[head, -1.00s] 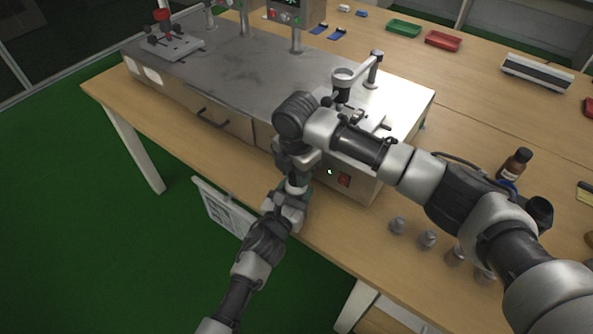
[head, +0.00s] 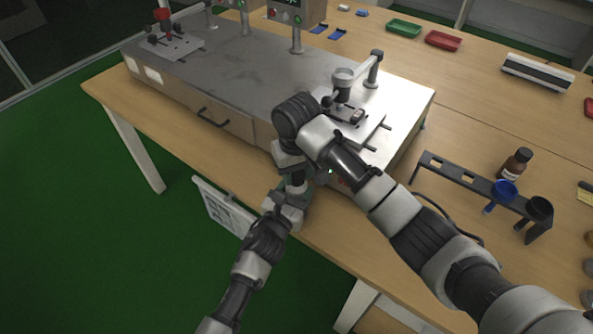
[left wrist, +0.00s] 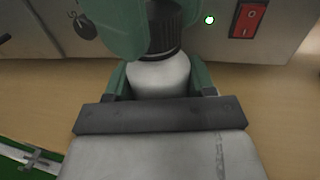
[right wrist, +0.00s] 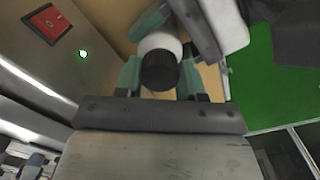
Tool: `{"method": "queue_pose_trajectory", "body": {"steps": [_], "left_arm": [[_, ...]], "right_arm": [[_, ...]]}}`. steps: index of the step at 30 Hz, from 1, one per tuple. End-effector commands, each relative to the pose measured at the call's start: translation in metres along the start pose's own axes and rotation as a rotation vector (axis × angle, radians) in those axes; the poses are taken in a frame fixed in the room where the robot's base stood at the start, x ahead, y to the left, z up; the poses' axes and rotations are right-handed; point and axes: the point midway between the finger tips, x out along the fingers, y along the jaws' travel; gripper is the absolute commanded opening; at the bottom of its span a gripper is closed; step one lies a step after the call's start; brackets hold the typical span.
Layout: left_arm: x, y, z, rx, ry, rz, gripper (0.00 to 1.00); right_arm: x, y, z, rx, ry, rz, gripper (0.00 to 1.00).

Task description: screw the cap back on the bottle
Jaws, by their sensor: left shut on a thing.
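A white bottle (left wrist: 158,76) stands between the green fingers of my left gripper (left wrist: 160,82), which is shut on its body. A black ribbed cap (right wrist: 160,70) is at the bottle's top; I cannot tell how tightly it sits. My right gripper (right wrist: 160,78) has one green finger on each side of the cap; whether they press on it is unclear. In the head view, my left gripper (head: 293,192) is below my right one (head: 293,172), in front of the workbench machine. There the bottle and cap are mostly hidden between the grippers.
The metal machine (head: 240,75) stands close behind my grippers, with a red switch (left wrist: 248,18) on its front. A dark rack (head: 465,180) with a blue ring and a brown bottle (head: 516,164) stand right. A white panel (head: 222,207) hangs at the table edge.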

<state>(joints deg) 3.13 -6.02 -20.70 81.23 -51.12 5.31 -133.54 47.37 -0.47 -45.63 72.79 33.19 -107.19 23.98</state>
Motion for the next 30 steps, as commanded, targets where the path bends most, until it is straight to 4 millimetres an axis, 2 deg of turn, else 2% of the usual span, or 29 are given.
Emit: {"method": "queue_pose_trajectory", "body": {"steps": [1,6,14,17,20,27,30], "left_arm": [[0.0,-0.001,0.0,0.001,-0.001,-0.003,0.0],[0.0,-0.001,0.0,0.0,-0.001,-0.002,0.0],[0.0,-0.001,0.0,0.0,-0.001,-0.001,0.0],[0.0,-0.001,0.0,0.0,-0.001,-0.001,0.0],[0.0,-0.001,0.0,0.0,-0.001,-0.001,0.0],[0.0,0.0,0.0,0.0,-0.001,-0.001,0.0],[0.0,0.0,0.0,0.0,-0.001,-0.001,0.0]], "right_arm": [[-0.001,0.0,-0.001,0.0,0.004,0.0,0.45],[-0.001,0.0,-0.001,-0.002,0.003,0.0,0.68],[-0.001,0.0,-0.001,-0.004,0.003,0.0,0.68],[-0.008,0.0,-0.001,-0.004,0.004,0.0,0.68],[-0.022,0.0,-0.001,-0.005,0.006,0.0,0.68],[-0.075,0.002,-0.002,-0.004,0.009,0.006,0.68],[-0.092,0.002,-0.002,-0.005,0.008,0.006,0.68]]}}
